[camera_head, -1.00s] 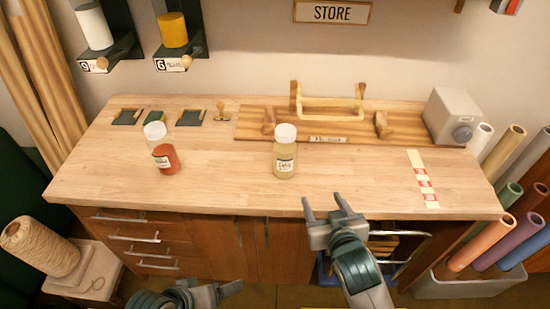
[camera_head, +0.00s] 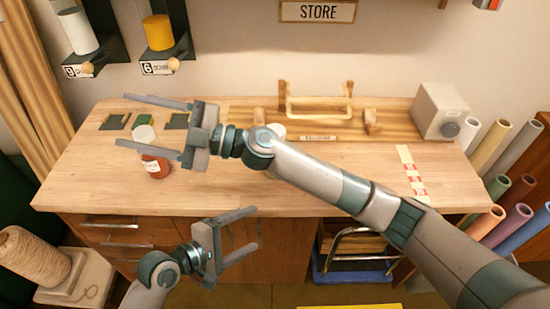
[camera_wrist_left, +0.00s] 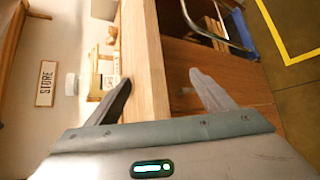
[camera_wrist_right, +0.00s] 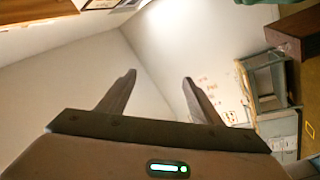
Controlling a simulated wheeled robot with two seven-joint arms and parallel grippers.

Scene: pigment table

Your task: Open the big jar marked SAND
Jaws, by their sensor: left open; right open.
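A jar with pale, sand-coloured contents stands on the worktop; now my right arm hides all but part of its white lid (camera_head: 275,130) in the head view. Its label cannot be read. A jar with red-orange contents (camera_head: 156,167) and a white lid stands further left, close to the right gripper's lower finger. My right gripper (camera_head: 122,120) is open and empty, reaching across the worktop toward the left. My left gripper (camera_head: 254,228) is open and empty in front of the cabinet doors, below the worktop edge. Neither wrist view shows a jar between the fingers.
The worktop (camera_head: 350,185) is bare at its front middle. A wooden board with a raised handle (camera_head: 320,113) lies at the back, and a grey box (camera_head: 440,112) stands at the back right. Colored rolls (camera_head: 515,220) stand right of the table.

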